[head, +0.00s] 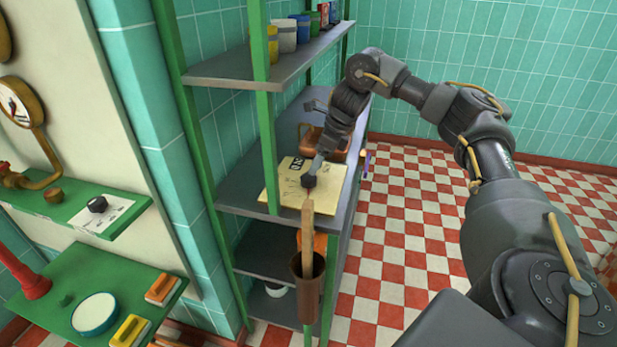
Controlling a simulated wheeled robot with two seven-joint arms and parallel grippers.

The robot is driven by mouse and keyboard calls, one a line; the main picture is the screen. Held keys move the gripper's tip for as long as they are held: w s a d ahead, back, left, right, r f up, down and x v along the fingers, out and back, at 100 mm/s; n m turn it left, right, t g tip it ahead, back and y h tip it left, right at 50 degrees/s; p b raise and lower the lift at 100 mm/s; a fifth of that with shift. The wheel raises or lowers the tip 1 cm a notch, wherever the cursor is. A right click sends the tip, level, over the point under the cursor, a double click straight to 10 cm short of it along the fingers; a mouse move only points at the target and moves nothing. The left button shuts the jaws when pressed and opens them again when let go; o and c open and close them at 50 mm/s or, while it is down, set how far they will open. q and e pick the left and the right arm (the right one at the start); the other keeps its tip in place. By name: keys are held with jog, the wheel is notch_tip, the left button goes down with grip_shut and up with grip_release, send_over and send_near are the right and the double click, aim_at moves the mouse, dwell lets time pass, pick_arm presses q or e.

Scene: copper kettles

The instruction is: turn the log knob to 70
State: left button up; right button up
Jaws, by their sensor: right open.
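A dark round knob (308,182) with a small red mark below it sits on a cream sheet (336,184) with printed marks and dark lettering, on the grey middle shelf. The lettering is partly hidden and too small to read, and I cannot read where the knob points. My right gripper (311,174) reaches down from the right onto this knob. Its jaws are open, and I cannot tell whether they touch the knob. Another black knob (97,204) sits on a white marked sheet (106,215) on the green ledge at left. My left gripper is not in view.
Green posts (265,110) frame the shelf in front of the sheet. A brown holder (307,290) with a wooden stick (308,235) hangs at the shelf's front. A copper-brown vessel (318,143) stands behind the sheet. Coloured containers (285,36) line the upper shelf.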

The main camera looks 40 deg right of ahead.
aim_at(309, 176)
jog(key=x, duration=0.6)
jog(key=shift+r+p, duration=0.1)
jog(key=shift+p, duration=0.2)
jog(key=c, duration=1)
